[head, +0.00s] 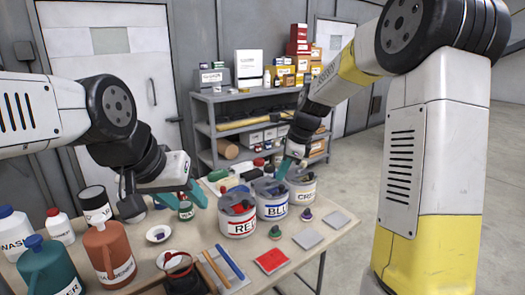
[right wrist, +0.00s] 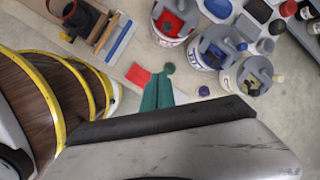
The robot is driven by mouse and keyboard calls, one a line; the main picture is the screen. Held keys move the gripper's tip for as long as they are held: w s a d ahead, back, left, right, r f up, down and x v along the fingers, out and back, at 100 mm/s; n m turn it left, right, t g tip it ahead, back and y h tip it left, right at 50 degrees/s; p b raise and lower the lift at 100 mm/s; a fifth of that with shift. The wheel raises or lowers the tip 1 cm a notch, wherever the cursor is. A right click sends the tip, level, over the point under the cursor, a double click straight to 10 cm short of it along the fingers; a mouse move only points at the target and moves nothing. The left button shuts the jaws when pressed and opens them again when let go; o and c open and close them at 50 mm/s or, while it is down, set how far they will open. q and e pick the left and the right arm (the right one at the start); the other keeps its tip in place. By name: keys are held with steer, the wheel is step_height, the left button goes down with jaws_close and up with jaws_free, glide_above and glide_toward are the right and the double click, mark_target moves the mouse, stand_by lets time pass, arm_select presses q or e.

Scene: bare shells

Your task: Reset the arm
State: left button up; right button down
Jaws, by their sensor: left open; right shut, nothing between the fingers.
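My left gripper (head: 194,195) reaches in from the left in the head view, with teal fingers open over the table. A small green-labelled jar (head: 186,211) stands just below its fingers; I cannot tell whether they touch. My right gripper (head: 284,168) is shut and empty, above the back of the pots labelled RED (head: 238,226), BLUE (head: 272,211) and one starting CRE (head: 304,193). In the right wrist view its teal fingers (right wrist: 157,92) are together with nothing between them, and the RED pot (right wrist: 170,38) shows beyond.
The table (head: 312,257) holds a teal jug (head: 48,272), an orange jug (head: 110,258), white bottles and a red pad (head: 271,261). A loaded grey shelf (head: 238,128) stands behind. Open floor (head: 350,210) lies right of the table.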

steer(key=s+d+r+n+t, duration=0.1)
steer(key=s+d+r+n, duration=0.1)
steer(key=s+r+n, duration=0.4)
steer(key=s+d+r+n+t, duration=0.1)
steer(key=s+d+r+n, duration=0.25)
steer(key=s, duration=0.35)
steer(key=s+d+f+n+t+h, duration=0.1)
steer(key=s+d+n, duration=0.1)
steer(key=s+n, duration=0.8)
steer(key=shift+s+t, duration=0.4)
steer(key=shift+s, duration=1.25)
steer(key=shift+f+n, duration=0.1)
steer(key=shift+n, duration=0.15)
